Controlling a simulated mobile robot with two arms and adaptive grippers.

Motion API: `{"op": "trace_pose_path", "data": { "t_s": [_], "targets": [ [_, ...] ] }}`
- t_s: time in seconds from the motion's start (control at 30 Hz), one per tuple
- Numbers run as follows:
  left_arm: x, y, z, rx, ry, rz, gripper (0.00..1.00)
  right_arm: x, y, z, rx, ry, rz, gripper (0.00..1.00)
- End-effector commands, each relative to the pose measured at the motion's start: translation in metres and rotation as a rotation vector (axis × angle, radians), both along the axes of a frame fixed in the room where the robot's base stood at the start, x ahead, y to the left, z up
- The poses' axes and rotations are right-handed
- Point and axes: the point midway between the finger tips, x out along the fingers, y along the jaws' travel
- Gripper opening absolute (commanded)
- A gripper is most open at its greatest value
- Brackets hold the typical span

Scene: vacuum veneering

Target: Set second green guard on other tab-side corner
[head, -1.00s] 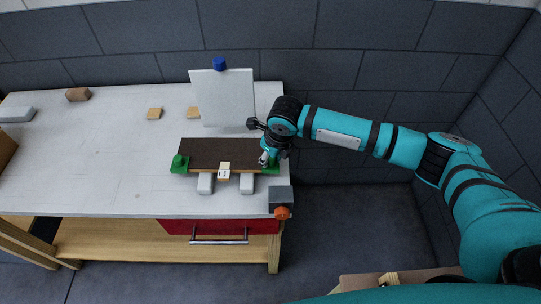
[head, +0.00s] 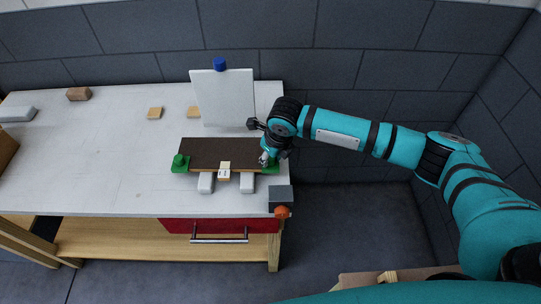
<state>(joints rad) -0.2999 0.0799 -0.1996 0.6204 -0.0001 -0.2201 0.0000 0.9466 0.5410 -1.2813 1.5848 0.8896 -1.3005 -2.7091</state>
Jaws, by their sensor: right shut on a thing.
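A dark brown panel (head: 215,152) lies on two light support blocks on the white table. A pale tab (head: 224,170) with dark marks sits at the middle of its front edge. One green guard (head: 180,163) is on the panel's front left corner. The second green guard (head: 271,168) is at the front right corner, partly hidden by my right gripper (head: 267,159). The right gripper points down and is shut on this guard. I cannot tell how fully the guard seats on the corner. My left gripper is not in view.
A white upright board (head: 224,98) with a blue knob (head: 220,64) stands behind the panel. A grey block with an orange knob (head: 282,212) is at the table's front right corner. Small wooden blocks (head: 154,113) lie at the back. The table's left part (head: 90,160) is mostly clear.

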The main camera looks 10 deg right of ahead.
Motion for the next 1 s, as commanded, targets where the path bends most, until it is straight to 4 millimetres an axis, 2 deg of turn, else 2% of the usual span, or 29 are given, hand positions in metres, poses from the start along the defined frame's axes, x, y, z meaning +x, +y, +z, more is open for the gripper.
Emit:
{"op": "trace_pose_path", "data": {
  "t_s": [0.37, 0.4, 0.6, 0.87, 1.0],
  "targets": [
    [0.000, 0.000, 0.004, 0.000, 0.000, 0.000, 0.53, 0.000, 0.000, -0.002, 0.000, 0.000, 0.000, 0.00],
    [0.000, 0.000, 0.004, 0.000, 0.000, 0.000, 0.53, 0.000, 0.000, -0.002, 0.000, 0.000, 0.000, 0.28],
    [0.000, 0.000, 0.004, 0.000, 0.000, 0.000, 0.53, 0.000, 0.000, -0.002, 0.000, 0.000, 0.000, 0.53],
    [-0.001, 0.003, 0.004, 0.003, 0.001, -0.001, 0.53, 0.000, 0.000, -0.001, 0.000, 0.000, 0.000, 0.53],
    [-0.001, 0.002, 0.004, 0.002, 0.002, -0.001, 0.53, -0.002, 0.000, 0.010, 0.002, -0.002, 0.000, 0.53]
  ]
}}
